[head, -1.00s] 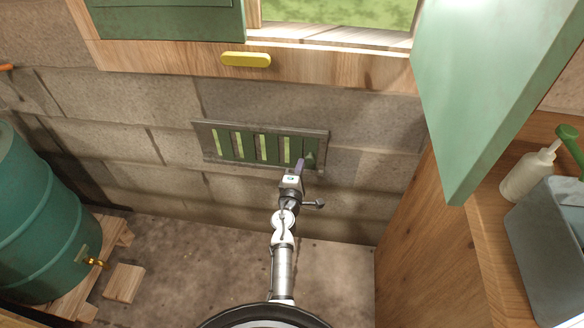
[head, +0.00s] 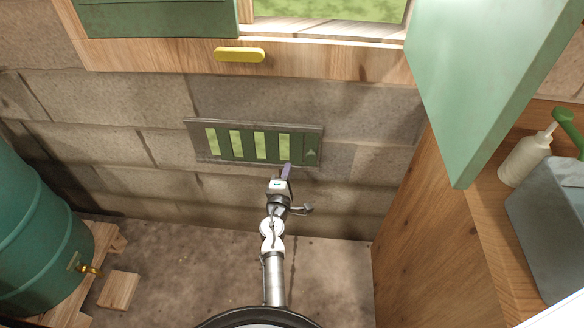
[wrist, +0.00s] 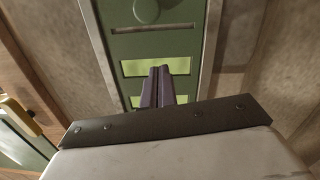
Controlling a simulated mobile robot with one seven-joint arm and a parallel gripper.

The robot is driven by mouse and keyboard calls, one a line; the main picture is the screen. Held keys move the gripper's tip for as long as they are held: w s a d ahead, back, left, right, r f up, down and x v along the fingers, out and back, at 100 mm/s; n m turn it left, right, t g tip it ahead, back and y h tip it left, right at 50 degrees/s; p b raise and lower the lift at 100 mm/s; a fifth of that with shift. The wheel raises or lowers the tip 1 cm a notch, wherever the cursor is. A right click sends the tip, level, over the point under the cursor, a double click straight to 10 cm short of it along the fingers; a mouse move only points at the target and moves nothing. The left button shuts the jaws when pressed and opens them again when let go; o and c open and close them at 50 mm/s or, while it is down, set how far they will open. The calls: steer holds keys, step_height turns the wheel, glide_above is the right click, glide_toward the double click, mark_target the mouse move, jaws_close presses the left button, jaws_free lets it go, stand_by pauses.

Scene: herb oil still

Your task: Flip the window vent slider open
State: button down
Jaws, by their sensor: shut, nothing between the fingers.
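The window vent is a grey metal frame (head: 190,128) set in the block wall, with a dark green slider plate (head: 297,148) inside it. Several upright light-green gaps show wide open between the green bars. A small green knob (wrist: 146,10) sits at the plate's right end in the head view and at the top of the wrist view. My gripper (head: 287,169) is shut and empty, its purple fingers in front of the vent's lower edge, left of the knob. In the wrist view the fingertips (wrist: 158,72) overlap a light gap; I cannot tell if they touch.
A yellow handle (head: 240,55) is on the wooden window sill above. A green panel (head: 475,90) hangs at the right over a wooden counter (head: 480,215) with a bottle (head: 525,160) and grey bin (head: 550,215). A green barrel (head: 35,240) stands left.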

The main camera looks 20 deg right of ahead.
steer(key=b+v, duration=0.1)
steer(key=v, duration=0.6)
steer(key=shift+s, duration=0.35)
steer(key=shift+a, duration=0.1)
